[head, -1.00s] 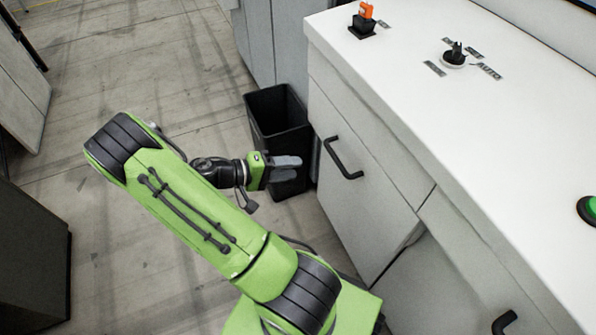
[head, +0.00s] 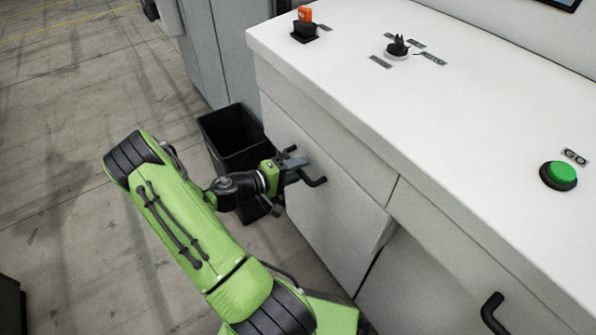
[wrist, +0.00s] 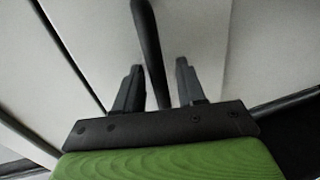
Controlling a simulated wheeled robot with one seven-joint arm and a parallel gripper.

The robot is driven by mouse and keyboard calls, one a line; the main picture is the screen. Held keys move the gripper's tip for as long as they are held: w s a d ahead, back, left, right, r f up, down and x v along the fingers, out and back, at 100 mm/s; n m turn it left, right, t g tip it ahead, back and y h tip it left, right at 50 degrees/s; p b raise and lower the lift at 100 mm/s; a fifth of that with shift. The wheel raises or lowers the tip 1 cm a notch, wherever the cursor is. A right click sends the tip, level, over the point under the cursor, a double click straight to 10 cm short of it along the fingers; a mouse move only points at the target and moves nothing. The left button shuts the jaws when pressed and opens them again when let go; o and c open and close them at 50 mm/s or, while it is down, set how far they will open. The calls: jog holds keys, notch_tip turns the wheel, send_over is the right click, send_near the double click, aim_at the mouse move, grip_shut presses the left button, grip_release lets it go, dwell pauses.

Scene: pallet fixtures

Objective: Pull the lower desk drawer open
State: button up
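The lower drawer (head: 335,220) is the tall light grey front under the left end of the white desk, below a narrower upper front. Its black bar handle (head: 317,182) sticks out near the top; the bar also shows in the wrist view (wrist: 148,40). My gripper (head: 294,162) is at the handle and partly hides it. In the wrist view my gripper (wrist: 158,83) has its fingers apart, with the bar running between them, closer to the left finger. Contact cannot be told. The drawer front looks closed or nearly so.
A black bin (head: 235,135) stands on the floor left of the desk, close behind my arm. The white desk top (head: 440,120) carries an orange switch (head: 304,14), a black knob (head: 398,47) and a green button (head: 561,174). Another handle (head: 492,312) is at lower right.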

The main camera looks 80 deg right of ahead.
jog(key=shift+d, duration=0.1)
grip_shut()
dwell(0.3)
